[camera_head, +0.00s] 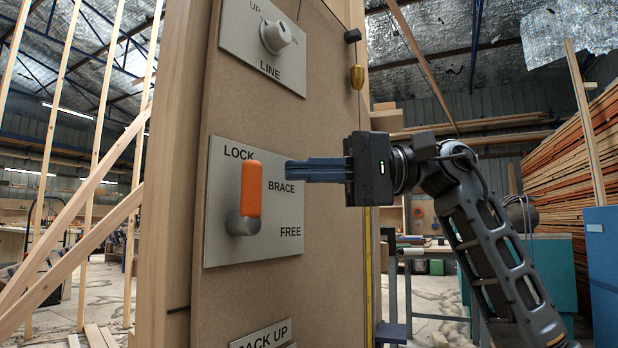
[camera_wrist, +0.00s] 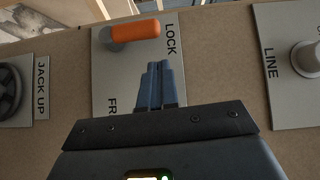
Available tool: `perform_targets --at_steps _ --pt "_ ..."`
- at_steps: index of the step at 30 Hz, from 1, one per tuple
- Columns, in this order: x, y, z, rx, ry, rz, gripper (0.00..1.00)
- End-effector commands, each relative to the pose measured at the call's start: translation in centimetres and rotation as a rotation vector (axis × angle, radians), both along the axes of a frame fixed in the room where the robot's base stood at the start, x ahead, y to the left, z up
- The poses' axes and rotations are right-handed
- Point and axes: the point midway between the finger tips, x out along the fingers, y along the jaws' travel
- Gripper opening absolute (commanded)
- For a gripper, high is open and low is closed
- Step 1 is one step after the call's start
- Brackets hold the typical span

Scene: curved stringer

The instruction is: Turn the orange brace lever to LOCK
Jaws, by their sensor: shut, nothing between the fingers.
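The orange brace lever (camera_head: 251,190) is on a grey plate (camera_head: 222,190) marked LOCK, BRACE and FREE. Its grey hub (camera_head: 242,225) is at the bottom and the orange handle stands almost straight up, its tip just beside the word LOCK. In the wrist view the lever (camera_wrist: 137,30) points right toward LOCK. My gripper (camera_head: 288,170) is shut and empty, to the right of the handle's upper part, with a visible gap. The wrist view shows its blue fingertips (camera_wrist: 160,68) over the plate, apart from the lever.
A LINE knob (camera_head: 276,37) sits on a plate above. A JACK UP plate (camera_head: 265,336) is below, with a dark round control (camera_wrist: 10,90) beside it in the wrist view. A wooden post (camera_head: 168,180) edges the panel at left. Bare board surrounds the plates.

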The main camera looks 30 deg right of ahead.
Motion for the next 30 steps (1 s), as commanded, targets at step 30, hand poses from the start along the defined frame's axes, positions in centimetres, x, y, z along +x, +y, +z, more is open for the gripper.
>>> perform_targets --at_steps 30 --pt "-2.8 -9.6 0.0 0.0 0.001 0.0 0.0"
